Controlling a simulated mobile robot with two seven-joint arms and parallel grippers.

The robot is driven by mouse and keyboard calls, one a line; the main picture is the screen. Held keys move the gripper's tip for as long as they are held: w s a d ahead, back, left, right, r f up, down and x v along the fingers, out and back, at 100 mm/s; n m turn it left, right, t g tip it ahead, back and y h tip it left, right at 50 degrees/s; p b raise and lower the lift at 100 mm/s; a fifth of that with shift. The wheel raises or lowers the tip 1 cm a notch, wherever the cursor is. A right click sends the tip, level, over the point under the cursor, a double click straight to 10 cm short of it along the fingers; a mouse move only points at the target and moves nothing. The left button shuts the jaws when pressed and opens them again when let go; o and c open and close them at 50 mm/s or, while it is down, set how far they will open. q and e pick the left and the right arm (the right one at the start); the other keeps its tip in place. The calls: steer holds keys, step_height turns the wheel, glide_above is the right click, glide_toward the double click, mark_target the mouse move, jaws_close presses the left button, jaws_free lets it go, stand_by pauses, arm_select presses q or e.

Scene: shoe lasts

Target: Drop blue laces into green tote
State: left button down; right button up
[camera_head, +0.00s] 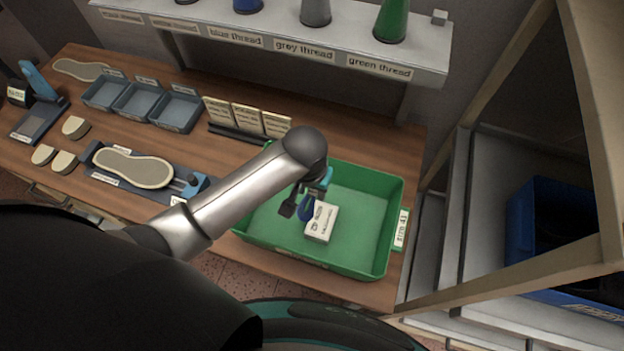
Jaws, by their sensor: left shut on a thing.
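The green tote (385,240) stands at the right end of the wooden bench, with a "size 41" label on its right side. My left gripper (303,200) reaches over the tote and points down into it. It is shut on the blue laces (307,208), a small dark blue bundle partly hidden by the fingers. A white box (321,222) with printed text lies in the tote, just right of and below the laces. I cannot tell whether the laces touch it. My right gripper is out of view.
A shelf with labelled thread cones (392,20) runs behind the bench. Left of the tote are upright cards (247,117), grey-blue bins (172,108) and a sole (132,168) on a fixture. A blue crate (560,225) sits in a rack at right. The tote's right half is clear.

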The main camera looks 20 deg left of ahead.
mark_target(308, 202)
arm_select(q)
steer(key=shift+f, duration=0.75)
steer(key=shift+c, duration=1.7)
jaws_free()
step_height(308, 202, up, 15)
steer(key=s, duration=0.2)
steer(key=shift+s, duration=0.15)
